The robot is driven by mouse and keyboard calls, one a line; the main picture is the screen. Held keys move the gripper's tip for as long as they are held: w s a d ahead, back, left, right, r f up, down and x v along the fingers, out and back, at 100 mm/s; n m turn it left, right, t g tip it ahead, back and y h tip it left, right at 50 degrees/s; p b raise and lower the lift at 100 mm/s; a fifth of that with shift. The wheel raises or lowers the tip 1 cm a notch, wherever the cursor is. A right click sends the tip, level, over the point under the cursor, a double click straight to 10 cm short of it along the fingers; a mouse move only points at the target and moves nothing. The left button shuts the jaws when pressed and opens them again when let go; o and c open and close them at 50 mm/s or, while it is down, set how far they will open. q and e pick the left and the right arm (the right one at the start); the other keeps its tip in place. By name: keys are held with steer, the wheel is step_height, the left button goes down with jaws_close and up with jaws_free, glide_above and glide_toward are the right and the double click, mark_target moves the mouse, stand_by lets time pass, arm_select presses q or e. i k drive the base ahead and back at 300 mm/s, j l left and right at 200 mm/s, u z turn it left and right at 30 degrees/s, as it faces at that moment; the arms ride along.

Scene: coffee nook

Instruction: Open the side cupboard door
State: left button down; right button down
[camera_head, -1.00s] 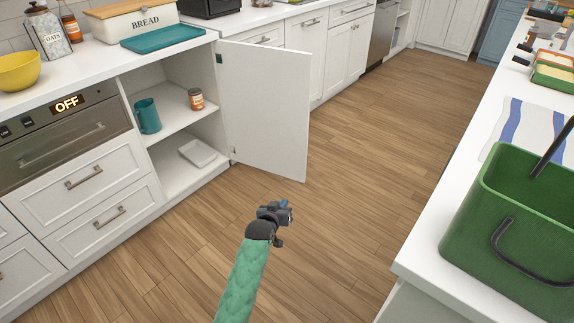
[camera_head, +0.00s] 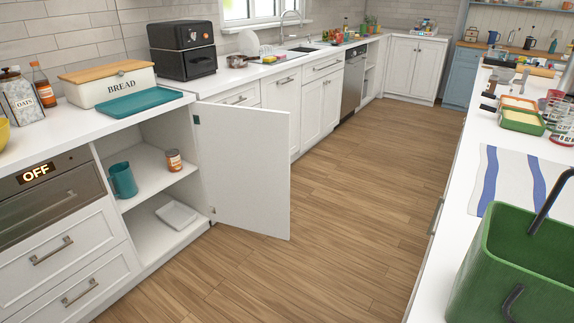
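The side cupboard door (camera_head: 245,168) is a white panel that stands wide open, swung out over the floor from its hinge on the right side of the cupboard. The open cupboard (camera_head: 147,165) shows its inside. A teal mug (camera_head: 123,180) and a small orange-labelled jar (camera_head: 174,160) stand on its shelf. A white dish (camera_head: 177,214) lies on the cupboard bottom. Neither of my grippers shows in the view now.
A teal tray (camera_head: 140,102) and a bread box (camera_head: 107,83) sit on the counter above the cupboard. A green bin (camera_head: 510,270) stands on the right counter (camera_head: 455,200). The wooden floor (camera_head: 345,190) between the counters is clear.

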mark_target(245, 152)
steer(key=i+j+z, duration=0.1)
steer(key=i+j, duration=0.3)
steer(key=i+j+z, duration=0.15)
steer(key=i+j, duration=0.2)
steer(key=j, duration=0.15)
steer(key=i+j+z, duration=0.1)
steer(key=i+j, duration=0.25)
steer(key=j, duration=0.2)
steer(key=z, duration=1.35)
